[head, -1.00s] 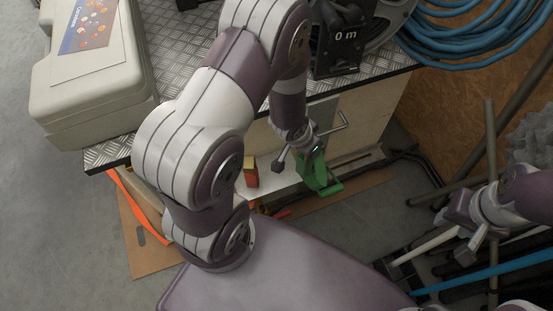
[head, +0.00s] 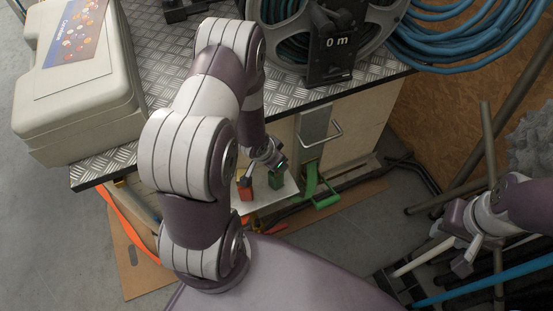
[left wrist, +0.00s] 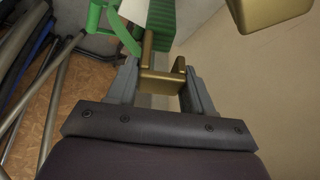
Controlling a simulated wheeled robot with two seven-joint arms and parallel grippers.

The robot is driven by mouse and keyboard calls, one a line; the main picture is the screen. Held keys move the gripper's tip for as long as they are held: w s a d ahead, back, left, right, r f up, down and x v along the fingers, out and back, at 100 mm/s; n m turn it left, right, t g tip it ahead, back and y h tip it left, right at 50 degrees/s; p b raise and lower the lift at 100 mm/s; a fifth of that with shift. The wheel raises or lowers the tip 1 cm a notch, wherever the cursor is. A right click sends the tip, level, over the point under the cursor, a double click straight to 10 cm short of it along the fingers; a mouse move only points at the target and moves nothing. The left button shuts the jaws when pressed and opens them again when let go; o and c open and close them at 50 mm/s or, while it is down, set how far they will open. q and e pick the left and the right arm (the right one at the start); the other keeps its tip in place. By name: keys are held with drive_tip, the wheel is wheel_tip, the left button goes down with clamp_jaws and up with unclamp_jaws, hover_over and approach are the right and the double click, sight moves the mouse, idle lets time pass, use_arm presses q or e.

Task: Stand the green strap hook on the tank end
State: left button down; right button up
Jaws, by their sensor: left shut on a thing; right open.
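The green strap hook (head: 277,181) looks like a dark green block just under my left gripper (head: 262,174) in the head view. In the left wrist view my left gripper (left wrist: 162,78) is shut on a brass-coloured fitting, with the ribbed green body of the strap hook (left wrist: 160,22) just beyond it. The gripper hides part of the hook in the head view. A white flat surface (head: 262,208), perhaps the tank end, lies below; I cannot tell whether the hook touches it. My right gripper (head: 468,247) is open and empty at the right.
A red-orange block (head: 246,191) stands close left of the held hook. A light green bracket (head: 322,198) is just to its right. The bench with the hose reel (head: 333,50) and beige case (head: 80,100) rises behind. Poles (head: 487,150) and blue hose crowd the right.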

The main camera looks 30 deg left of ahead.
use_arm(q)
drive_tip(key=shift+c, duration=2.2)
unclamp_jaws()
drive_tip(key=shift+f, duration=0.1)
drive_tip(key=s+r+y+p, duration=0.1)
drive_tip(key=s+r+p, duration=0.15)
drive_tip(key=r, duration=0.55)
drive_tip(key=s+r+p, duration=0.1)
drive_tip(key=r+p, duration=0.2)
drive_tip(key=r, duration=0.5)
drive_tip(key=s+d+r+n+g, duration=0.3)
drive_tip(key=s+d+r, duration=0.3)
drive_tip(key=r, duration=0.3)
wheel_tip(320, 180, up, 17)
drive_tip(key=p, duration=1.6)
drive_tip(key=shift+w+d+p, duration=0.15)
drive_tip(key=shift+w+p, duration=0.2)
drive_tip(key=shift+p, duration=0.05)
